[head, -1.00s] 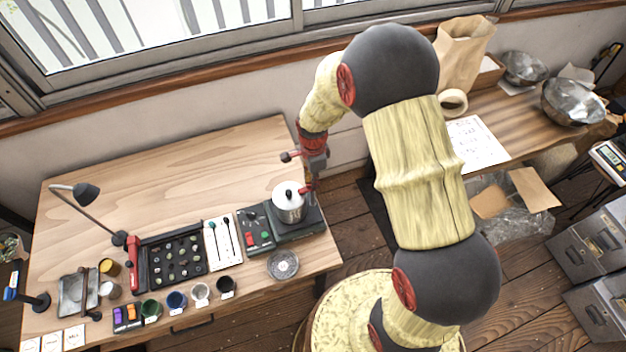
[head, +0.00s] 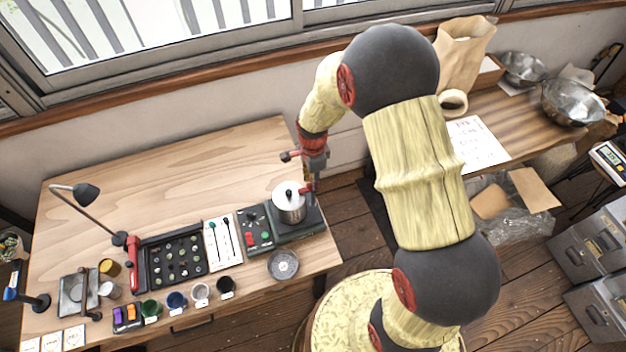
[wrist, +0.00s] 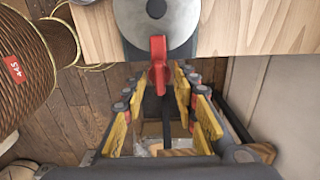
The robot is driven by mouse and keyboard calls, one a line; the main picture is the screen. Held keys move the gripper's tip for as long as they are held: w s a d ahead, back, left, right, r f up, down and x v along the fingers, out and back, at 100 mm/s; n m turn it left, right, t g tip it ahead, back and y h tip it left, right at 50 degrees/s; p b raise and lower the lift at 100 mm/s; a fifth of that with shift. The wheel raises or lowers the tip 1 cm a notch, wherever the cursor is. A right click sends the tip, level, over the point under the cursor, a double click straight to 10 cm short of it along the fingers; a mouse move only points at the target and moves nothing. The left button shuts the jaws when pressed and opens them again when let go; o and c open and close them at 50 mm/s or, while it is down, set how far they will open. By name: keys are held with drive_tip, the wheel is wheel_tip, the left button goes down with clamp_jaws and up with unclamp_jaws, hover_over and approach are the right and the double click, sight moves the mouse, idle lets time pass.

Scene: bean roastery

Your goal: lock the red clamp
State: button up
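A red lever-like part (wrist: 158,62) sticks out from the round metal lid (wrist: 155,25) in the wrist view, pointing toward my gripper. In the head view this red part (head: 308,189) shows at the right side of the silver pot (head: 290,207). My gripper (wrist: 163,82) is open, with its yellow-padded fingers on either side of the red part's near end. I cannot tell whether either finger touches it. In the head view my gripper (head: 315,172) hangs just right of the pot, partly hidden. Another upright red part (head: 133,262) stands by the black tray, far left of my gripper.
The pot stands on a dark base (head: 313,222) at the right end of the wooden table (head: 190,165). A control box (head: 256,236), white card (head: 222,243), black sample tray (head: 197,277) and small cups lie left.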

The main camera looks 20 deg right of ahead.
wheel_tip(320, 180, up, 12)
idle(0.6)
idle(0.5)
drive_tip(key=s+r+n+t+b, duration=0.2)
drive_tip(key=s+r+n+b, duration=0.3)
drive_tip(key=s+n, duration=0.4)
drive_tip(key=s+r+n+t+b, duration=0.3)
drive_tip(key=s+r+n+b, duration=0.3)
drive_tip(key=s+n, duration=0.3)
drive_tip(key=s, duration=0.4)
drive_tip(key=shift+r+t, duration=0.3)
drive_tip(key=shift+r, duration=0.05)
